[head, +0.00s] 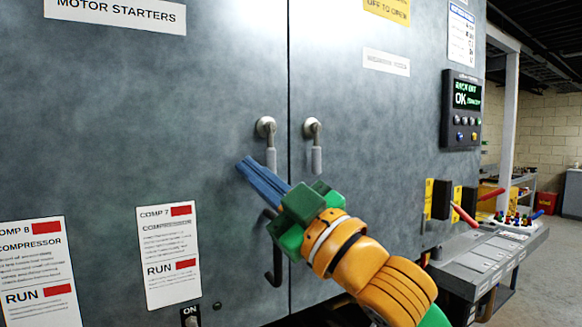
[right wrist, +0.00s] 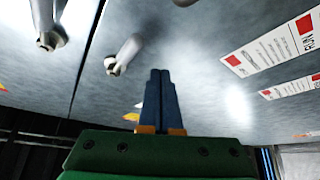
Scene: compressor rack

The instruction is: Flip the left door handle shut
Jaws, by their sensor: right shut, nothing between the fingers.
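The left door handle (head: 270,143) is a grey lever on a round boss on the left door (head: 225,70). Its lever hangs straight down, just left of the door seam. The handle also shows in the right wrist view (right wrist: 124,54), left of the fingertips. My right gripper (head: 243,165) is shut and empty, its blue fingers pointing up and left. In the head view its fingertips lie just left of the lever's lower end; they look apart from it. The gripper also shows in the right wrist view (right wrist: 160,72). My left gripper is out of view.
The right door handle (head: 314,145) also hangs down, close by across the seam. A dark pull handle (head: 272,265) is partly hidden below my gripper. A display panel (head: 461,110) and a ledge with red levers (head: 490,255) are at the right.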

